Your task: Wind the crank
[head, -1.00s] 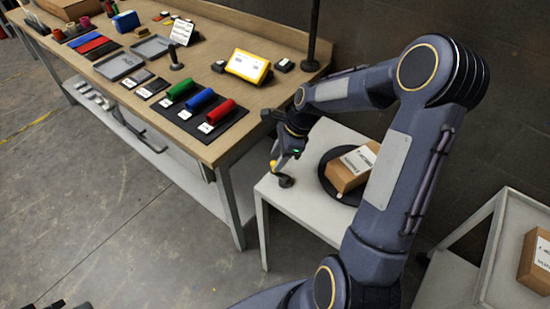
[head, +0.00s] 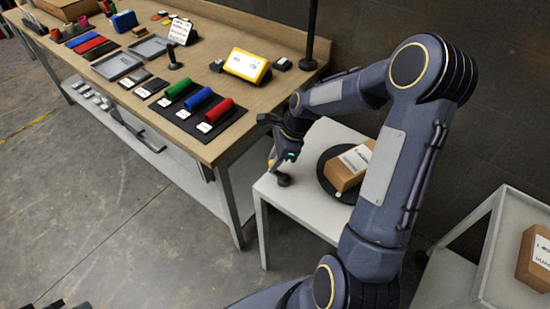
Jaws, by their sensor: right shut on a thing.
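The crank (head: 283,180) shows as a small dark round hub on the near left part of the white table (head: 300,207). A short piece in a yellowish tone shows at its left, under my right gripper (head: 275,161). My right gripper points down over the crank and is shut on its handle; the fingers mostly hide the handle. A black turntable (head: 326,186) stands right of the crank with a brown cardboard box (head: 343,178) on it, which bears a white label.
A long wooden workbench (head: 222,143) runs along the left with coloured rolls, trays and a yellow device (head: 246,65) on it. A white cart (head: 478,270) with another box (head: 537,260) stands at the lower right.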

